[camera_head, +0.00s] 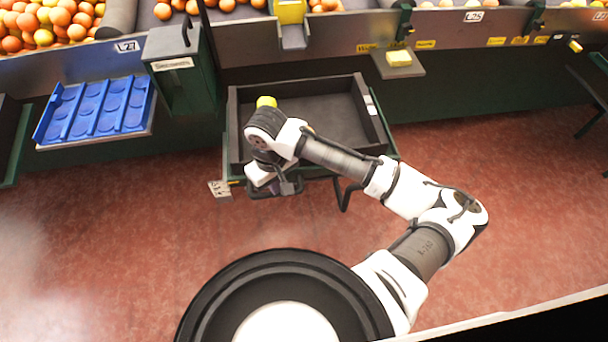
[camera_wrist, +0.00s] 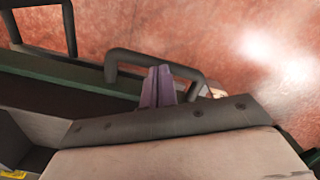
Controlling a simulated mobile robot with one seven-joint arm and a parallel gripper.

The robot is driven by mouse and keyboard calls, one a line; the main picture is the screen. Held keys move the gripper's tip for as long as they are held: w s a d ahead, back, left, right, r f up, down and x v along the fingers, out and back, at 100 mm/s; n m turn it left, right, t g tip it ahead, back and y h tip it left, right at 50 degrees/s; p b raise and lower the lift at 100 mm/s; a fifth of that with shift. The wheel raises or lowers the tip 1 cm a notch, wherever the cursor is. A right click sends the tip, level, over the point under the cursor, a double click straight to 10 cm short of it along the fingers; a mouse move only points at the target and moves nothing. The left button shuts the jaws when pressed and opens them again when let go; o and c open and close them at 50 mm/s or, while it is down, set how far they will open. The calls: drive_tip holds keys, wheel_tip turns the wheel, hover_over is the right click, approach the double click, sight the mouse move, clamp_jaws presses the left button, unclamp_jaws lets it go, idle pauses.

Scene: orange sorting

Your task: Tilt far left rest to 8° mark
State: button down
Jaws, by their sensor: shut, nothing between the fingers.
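A dark open crate (camera_head: 375,112) sits on a green-framed rest (camera_head: 392,146) below the sorting bench. A dark looped handle (camera_head: 343,196) sticks out from the rest's front; loops also show in the wrist view (camera_wrist: 150,53). A small pale plate with marks (camera_head: 220,188) is at the rest's front left corner; its marks are too small to read.
A yellow-green fruit (camera_head: 266,101) shows at the crate's back left, partly behind my arm. A blue tray (camera_head: 97,108) and a green bin (camera_head: 180,75) are at left. Part of another green frame (camera_head: 14,150) is at the left edge. The red floor in front is clear.

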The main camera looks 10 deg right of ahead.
drive_tip(key=shift+f+b, duration=1)
drive_tip(key=shift+f, duration=0.5)
idle(0.9)
wheel_tip(320, 180, up, 9)
drive_tip(key=p, duration=0.8)
drive_tip(key=shift+r, duration=0.1)
idle(0.5)
